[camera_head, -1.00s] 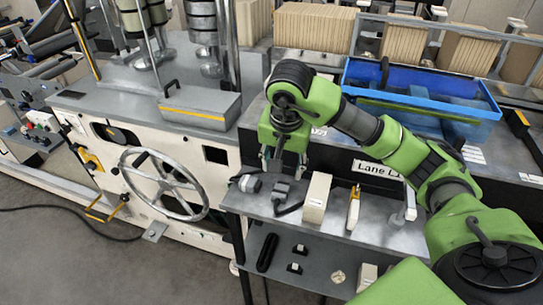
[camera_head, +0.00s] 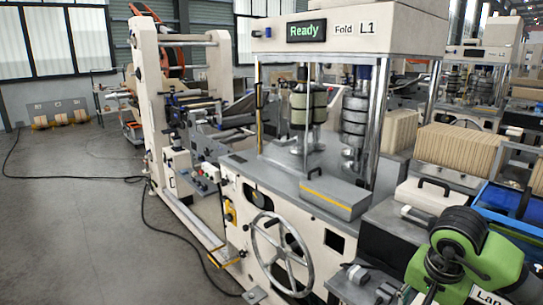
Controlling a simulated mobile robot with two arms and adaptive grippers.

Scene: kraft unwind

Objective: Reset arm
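My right arm (camera_head: 485,255) is green and black and enters the camera_head view at the lower right corner. Its gripper (camera_head: 424,295) points down beside the grey side shelf and is partly cut off by the bottom edge. I cannot tell whether its fingers are open or shut. My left arm and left gripper are not in view.
A machine with a "Ready" display (camera_head: 306,31) and a handwheel (camera_head: 281,252) stands in the middle. A blue bin (camera_head: 508,205) is behind my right arm. A small grey-black tool (camera_head: 356,273) lies on the shelf. Cables cross the open floor (camera_head: 75,230) at left.

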